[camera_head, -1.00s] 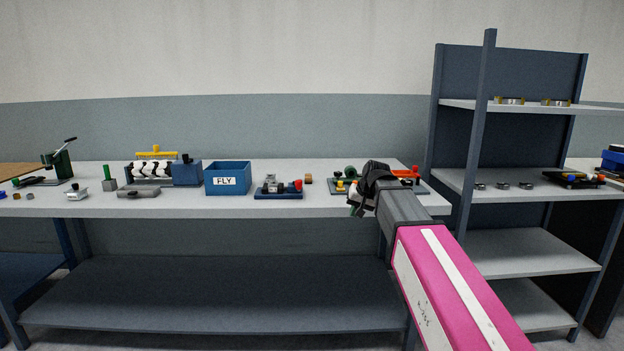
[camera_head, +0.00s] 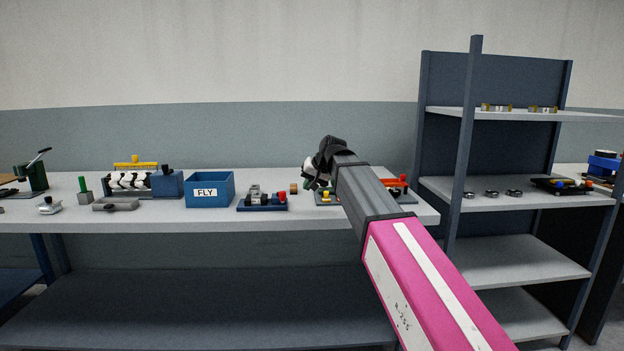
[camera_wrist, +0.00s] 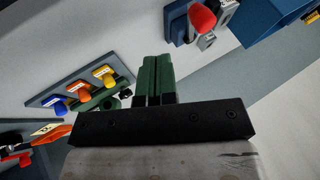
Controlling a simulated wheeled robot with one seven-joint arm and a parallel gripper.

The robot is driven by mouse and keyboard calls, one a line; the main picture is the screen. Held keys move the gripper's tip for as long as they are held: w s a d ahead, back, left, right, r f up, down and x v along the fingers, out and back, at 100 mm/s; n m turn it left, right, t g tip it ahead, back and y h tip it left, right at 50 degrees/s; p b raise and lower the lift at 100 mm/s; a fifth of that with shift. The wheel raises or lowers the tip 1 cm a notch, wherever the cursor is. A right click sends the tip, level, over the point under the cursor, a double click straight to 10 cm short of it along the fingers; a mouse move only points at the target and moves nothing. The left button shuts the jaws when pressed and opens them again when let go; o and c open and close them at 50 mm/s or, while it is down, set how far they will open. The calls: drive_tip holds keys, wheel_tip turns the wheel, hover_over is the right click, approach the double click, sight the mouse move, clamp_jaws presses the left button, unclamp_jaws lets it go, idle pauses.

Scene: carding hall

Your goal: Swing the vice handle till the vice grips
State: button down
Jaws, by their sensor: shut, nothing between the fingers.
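What looks like the vice, a small grey metal device on a blue base (camera_head: 262,207) with a red knob (camera_head: 282,197), sits near the bench's front edge, right of the FLY box. Part of it shows at the top of the wrist view, where the red knob (camera_wrist: 202,18) stands out against the grey body. My gripper (camera_head: 311,183) is raised above the bench to its right, apart from it. The green fingers (camera_wrist: 156,75) are shut together and empty. Whether the vice jaws hold anything is too small to tell.
A plate with coloured knobs (camera_wrist: 85,92) lies beside my fingers, partly hidden by my arm in the head view. The blue FLY box (camera_head: 210,190) stands left of the vice. A small orange-brown block (camera_head: 294,188) lies behind it. A shelf rack (camera_head: 500,190) stands right.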

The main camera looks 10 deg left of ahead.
sight(284, 196)
drive_tip(key=a+f, duration=0.2)
drive_tip(key=a, duration=0.1)
drive_tip(key=w+a+f, duration=0.1)
drive_tip(key=a, duration=0.1)
drive_tip(key=shift+f, duration=0.15)
drive_tip(key=shift+s+a, duration=0.1)
drive_tip(key=shift+a, duration=0.45)
drive_tip(key=shift+s+a, duration=0.7)
drive_tip(key=shift+a, duration=0.2)
